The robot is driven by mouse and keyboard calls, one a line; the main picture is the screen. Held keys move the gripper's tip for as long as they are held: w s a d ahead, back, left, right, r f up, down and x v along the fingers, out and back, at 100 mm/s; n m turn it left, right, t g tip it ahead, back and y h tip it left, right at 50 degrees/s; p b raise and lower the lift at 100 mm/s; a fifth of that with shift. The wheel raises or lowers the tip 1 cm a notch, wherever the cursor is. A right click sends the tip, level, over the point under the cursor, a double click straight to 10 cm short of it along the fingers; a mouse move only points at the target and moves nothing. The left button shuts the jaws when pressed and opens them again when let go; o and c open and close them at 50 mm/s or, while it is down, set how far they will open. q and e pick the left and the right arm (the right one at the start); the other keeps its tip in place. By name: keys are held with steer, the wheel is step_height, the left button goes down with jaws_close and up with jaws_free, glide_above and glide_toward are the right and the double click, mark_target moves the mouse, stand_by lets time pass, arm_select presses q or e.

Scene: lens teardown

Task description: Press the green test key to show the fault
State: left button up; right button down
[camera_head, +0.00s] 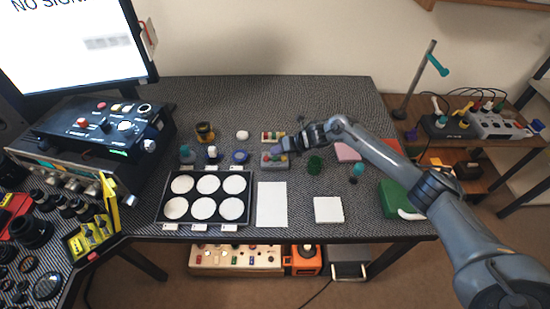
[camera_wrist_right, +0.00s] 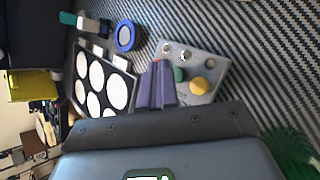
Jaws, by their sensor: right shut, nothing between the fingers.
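A small grey key box (camera_head: 268,164) stands on the dark mat, just under my right gripper (camera_head: 283,149). In the right wrist view the box (camera_wrist_right: 222,72) carries a green key (camera_wrist_right: 180,74), a yellow key (camera_wrist_right: 201,86) and several small knobs. My right gripper (camera_wrist_right: 157,82) is shut and empty. Its fingertips overlap the box's edge beside the green key in that view and partly cover the key's side. I cannot tell whether they touch. The monitor (camera_head: 75,50) shows "NO SIGNAL". My left gripper is out of view.
A black tray (camera_head: 250,172) with white round discs lies left of a white sheet (camera_head: 272,205). A green cup (camera_head: 315,164) is to the right. A white square pad (camera_head: 328,209) lies in front.

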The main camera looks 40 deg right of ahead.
stand_by(0.4)
steer(key=shift+f, duration=0.15)
steer(key=shift+f+b, duration=0.3)
steer(key=shift+b, duration=0.05)
steer(key=shift+f+b, duration=0.35)
steer(key=shift+f, duration=0.05)
stand_by(0.7)
stand_by(0.3)
steer(key=shift+r+p, duration=0.3)
steer(key=shift+r, duration=0.1)
steer(key=shift+r+p, duration=0.3)
steer(key=shift+r, duration=0.15)
